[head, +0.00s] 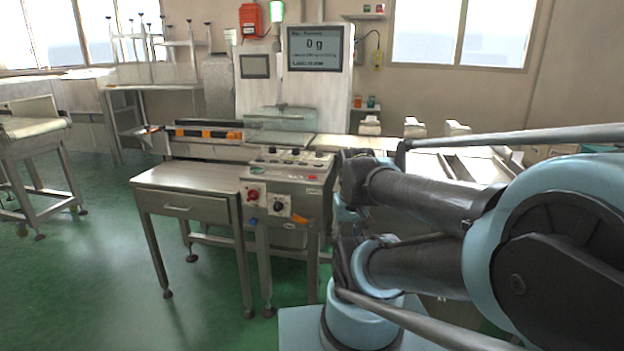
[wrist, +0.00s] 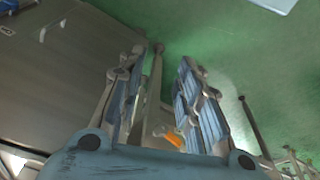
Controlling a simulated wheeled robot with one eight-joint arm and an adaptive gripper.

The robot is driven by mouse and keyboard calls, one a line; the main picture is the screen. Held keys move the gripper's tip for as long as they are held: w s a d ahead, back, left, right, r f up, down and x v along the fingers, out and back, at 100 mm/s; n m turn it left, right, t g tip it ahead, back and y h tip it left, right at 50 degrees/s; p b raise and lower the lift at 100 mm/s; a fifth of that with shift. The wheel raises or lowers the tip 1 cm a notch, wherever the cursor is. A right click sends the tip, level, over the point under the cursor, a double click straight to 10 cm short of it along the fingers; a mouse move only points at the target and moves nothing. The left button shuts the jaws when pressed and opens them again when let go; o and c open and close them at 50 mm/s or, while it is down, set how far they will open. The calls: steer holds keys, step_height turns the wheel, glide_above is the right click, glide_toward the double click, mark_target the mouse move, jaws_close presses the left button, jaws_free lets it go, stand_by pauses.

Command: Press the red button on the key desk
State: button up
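The key desk (head: 290,177) is a steel control box on legs near the middle of the head view. The red button (head: 253,193) is on the upper left of its front face, beside a black rotary switch (head: 280,206). A blue button (head: 252,222) is below it. In the wrist view my gripper (wrist: 168,75) is open, with two ribbed blue pads apart and nothing seen between their tips. In the head view my arm stands right of the key desk; the gripper cannot be made out clearly there. The red button is not seen in the wrist view.
A steel table with a drawer (head: 180,205) stands left of the key desk. An orange piece (wrist: 173,140) shows low between the fingers in the wrist view. Green floor (head: 90,270) is open at the front left.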

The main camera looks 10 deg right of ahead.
jaws_close()
stand_by(1.0)
